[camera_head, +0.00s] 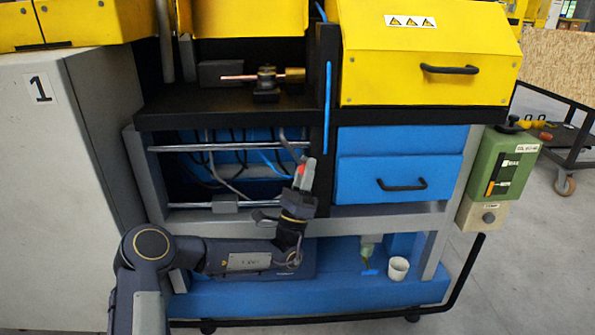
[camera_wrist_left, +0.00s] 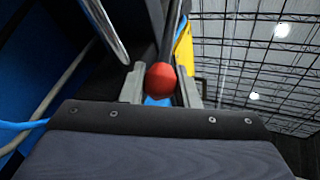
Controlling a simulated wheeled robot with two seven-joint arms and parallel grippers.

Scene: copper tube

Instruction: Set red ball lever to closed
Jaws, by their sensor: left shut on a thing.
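The red ball (camera_wrist_left: 161,80) of the lever sits between the two fingers of my left gripper (camera_wrist_left: 161,90) in the left wrist view. The fingers are closed around it. A dark rod runs up from the ball, away from the camera. In the head view the left gripper (camera_head: 305,174) is in front of the machine's open lower bay, just below the black shelf. A small patch of the red ball (camera_head: 301,170) shows at its fingertips; the gripper hides the rest. My right gripper is in neither view.
A black shelf (camera_head: 220,118) carrying a copper tube (camera_head: 238,77) in a fixture lies above the gripper. Blue drawers (camera_head: 398,177) with a black handle are to the right. Metal rails (camera_head: 225,146) and cables cross the bay behind. A white cup (camera_head: 397,268) stands on the blue base.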

